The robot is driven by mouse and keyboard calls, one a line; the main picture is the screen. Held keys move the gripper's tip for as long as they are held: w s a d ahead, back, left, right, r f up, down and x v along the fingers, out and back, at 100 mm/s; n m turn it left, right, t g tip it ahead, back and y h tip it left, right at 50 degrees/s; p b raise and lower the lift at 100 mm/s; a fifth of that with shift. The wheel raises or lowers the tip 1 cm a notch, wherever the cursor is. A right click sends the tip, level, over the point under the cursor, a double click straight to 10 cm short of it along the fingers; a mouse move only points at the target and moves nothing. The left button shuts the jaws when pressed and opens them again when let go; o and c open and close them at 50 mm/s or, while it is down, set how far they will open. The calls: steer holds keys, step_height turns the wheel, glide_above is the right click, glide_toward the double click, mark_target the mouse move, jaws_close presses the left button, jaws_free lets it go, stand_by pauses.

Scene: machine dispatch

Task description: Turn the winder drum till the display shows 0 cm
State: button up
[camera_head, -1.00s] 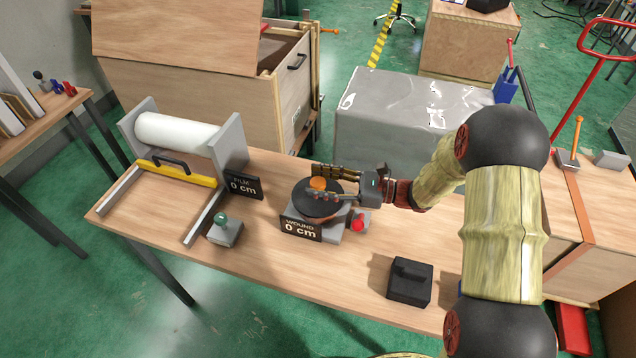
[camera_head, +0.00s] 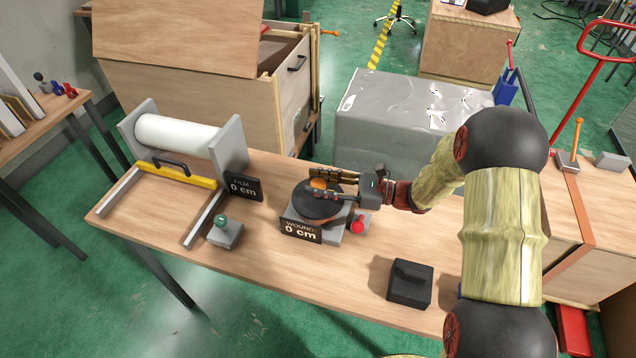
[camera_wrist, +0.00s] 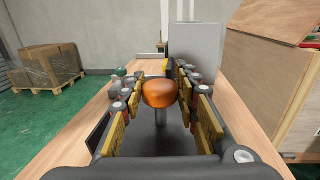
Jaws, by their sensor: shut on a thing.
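The winder drum (camera_head: 312,206) is a dark disc on a grey base on the workbench. An orange knob (camera_head: 318,183) stands on it on a short post. The display (camera_head: 301,230) on the base's front reads "WOUND 0 cm". My gripper (camera_head: 336,186) reaches in from the right and is shut on the orange knob. In the wrist view the knob (camera_wrist: 160,93) sits between the two fingers. The fingers partly hide the drum's top.
A red button (camera_head: 358,227) is right of the drum. A film roll (camera_head: 178,134) with a "FILM 0 cm" display (camera_head: 243,187) stands left. A green-knobbed block (camera_head: 225,232) and a black block (camera_head: 410,284) are on the bench. The front middle is clear.

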jaws_close()
steer(key=shift+g+p, duration=0.3)
steer(key=shift+r+n+g+p, duration=0.1)
steer(key=shift+n+g+p, duration=0.75)
steer(key=shift+g, duration=0.25)
steer(key=shift+n+g+p, duration=0.45)
steer(key=shift+n+g, duration=0.3)
steer(key=shift+g, duration=0.35)
steer(key=o, duration=1)
jaws_free()
steer(key=shift+o, duration=0.2)
steer(key=shift+d, duration=0.1)
steer(key=d, duration=1.1)
steer(key=shift+w+d, duration=0.35)
steer(key=shift+d, duration=0.05)
